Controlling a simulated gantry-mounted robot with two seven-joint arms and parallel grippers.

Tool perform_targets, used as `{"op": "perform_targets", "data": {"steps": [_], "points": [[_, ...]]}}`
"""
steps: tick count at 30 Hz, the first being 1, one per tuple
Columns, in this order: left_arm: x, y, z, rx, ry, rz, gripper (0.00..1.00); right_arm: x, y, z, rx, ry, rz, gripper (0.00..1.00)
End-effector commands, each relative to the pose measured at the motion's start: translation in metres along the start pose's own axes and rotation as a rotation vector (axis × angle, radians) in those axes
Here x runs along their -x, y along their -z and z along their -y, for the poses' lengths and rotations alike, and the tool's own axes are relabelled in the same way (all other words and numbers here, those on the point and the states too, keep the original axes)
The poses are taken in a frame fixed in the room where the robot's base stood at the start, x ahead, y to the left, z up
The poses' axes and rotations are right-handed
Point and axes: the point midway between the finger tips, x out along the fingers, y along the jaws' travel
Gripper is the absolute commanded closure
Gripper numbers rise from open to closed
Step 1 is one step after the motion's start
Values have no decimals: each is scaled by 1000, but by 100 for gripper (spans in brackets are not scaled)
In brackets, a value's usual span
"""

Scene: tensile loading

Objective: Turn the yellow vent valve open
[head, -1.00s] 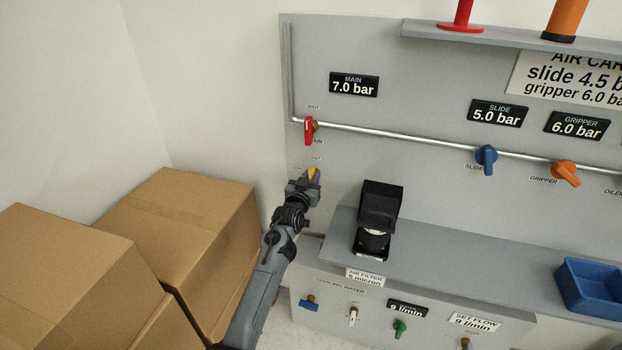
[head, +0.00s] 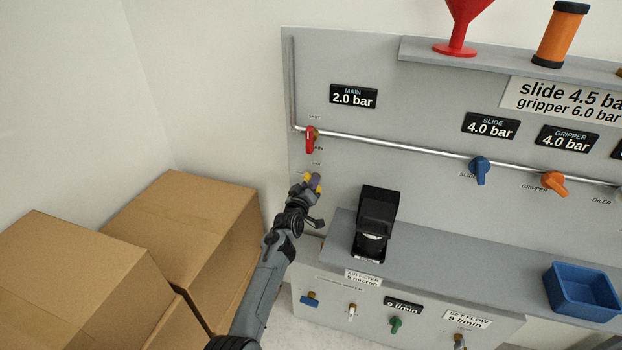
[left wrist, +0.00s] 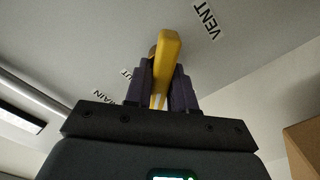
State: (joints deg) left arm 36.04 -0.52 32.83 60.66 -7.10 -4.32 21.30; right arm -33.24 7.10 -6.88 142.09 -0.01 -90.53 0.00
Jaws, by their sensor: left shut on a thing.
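The yellow vent valve (head: 317,180) is on the grey panel at its left side, below the red main valve (head: 311,139). My left gripper (head: 309,186) is at the vent valve and partly covers it in the head view. In the left wrist view the yellow handle (left wrist: 168,58) stands between the two dark fingers of my left gripper (left wrist: 161,88), which are shut on it. The VENT label (left wrist: 204,20) shows to the right of the handle. The main display (head: 354,97) reads 2.0 bar. My right gripper is not in view.
A black air filter unit (head: 376,222) stands on the grey shelf (head: 450,267) to the right of my left gripper. Cardboard boxes (head: 180,228) fill the left. A blue bin (head: 582,290) sits at the shelf's right. The blue slide (head: 480,170) and orange gripper (head: 554,184) valves are farther right.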

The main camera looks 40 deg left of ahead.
Motion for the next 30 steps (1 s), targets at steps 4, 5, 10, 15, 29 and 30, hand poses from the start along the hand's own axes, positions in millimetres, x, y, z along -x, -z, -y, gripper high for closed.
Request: {"op": "perform_targets", "data": {"steps": [4,5,10,15,29,30], "points": [[0,2,-1,139,0,0,100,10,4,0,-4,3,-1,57],[0,2,-1,168,0,0,100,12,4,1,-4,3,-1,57],[0,1,1,330,1,0,100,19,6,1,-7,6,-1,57],[0,1,2,489,0,-1,100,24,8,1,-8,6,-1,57],[0,-2,5,808,0,0,100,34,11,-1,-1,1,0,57],[0,-2,5,825,0,0,100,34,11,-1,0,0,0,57]]}}
